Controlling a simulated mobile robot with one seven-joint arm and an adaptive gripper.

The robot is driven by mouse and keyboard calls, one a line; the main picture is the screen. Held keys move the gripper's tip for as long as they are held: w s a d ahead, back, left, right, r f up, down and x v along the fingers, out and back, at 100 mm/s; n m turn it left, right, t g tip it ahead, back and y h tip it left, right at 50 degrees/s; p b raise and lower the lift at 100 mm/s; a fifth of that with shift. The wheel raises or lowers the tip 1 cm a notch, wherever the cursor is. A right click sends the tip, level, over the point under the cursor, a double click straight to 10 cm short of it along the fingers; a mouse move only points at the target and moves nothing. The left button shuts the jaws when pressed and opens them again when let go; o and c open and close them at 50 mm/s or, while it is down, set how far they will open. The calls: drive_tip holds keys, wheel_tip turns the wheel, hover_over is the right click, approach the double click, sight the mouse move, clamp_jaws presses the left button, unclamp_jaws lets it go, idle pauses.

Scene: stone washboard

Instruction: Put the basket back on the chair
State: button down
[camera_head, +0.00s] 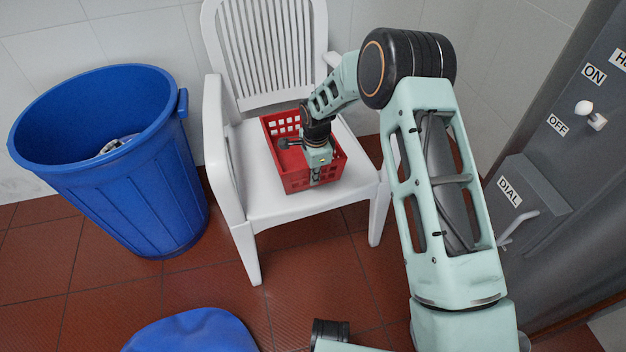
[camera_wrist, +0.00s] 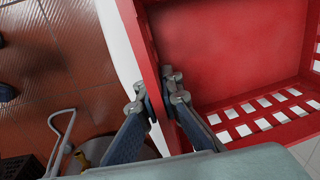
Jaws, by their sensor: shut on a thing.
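The red basket (camera_head: 291,180) rests on the seat of the white plastic chair (camera_head: 262,207), or very close to it; I cannot tell if its base fully touches. It looks empty where I can see inside. My gripper (camera_head: 315,179) is shut on the basket's near wall. In the wrist view, one finger is on each side of the thin red wall of the basket (camera_wrist: 230,50), and the chair's white edge shows beside it. My wrist hides part of the basket in the head view.
A large blue bin (camera_head: 110,190) stands left of the chair, with something light inside. A blue object (camera_head: 190,333) lies on the tiled floor in front. A grey machine (camera_head: 560,190) with a switch and dial stands on the right. Tiled wall is behind the chair.

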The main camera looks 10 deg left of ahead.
drive_tip(key=shift+f, duration=0.45)
drive_tip(key=shift+f, duration=0.2)
drive_tip(key=c, duration=2.1)
unclamp_jaws()
drive_tip(key=shift+r, duration=0.2)
drive_tip(key=r+p, duration=0.1)
drive_tip(key=r, duration=0.3)
drive_tip(key=s+r+p, duration=0.1)
drive_tip(key=r, duration=0.3)
drive_tip(key=r+p, duration=0.1)
drive_tip(key=r, duration=0.3)
drive_tip(key=shift+s+d, duration=0.2)
drive_tip(key=shift+d, duration=0.15)
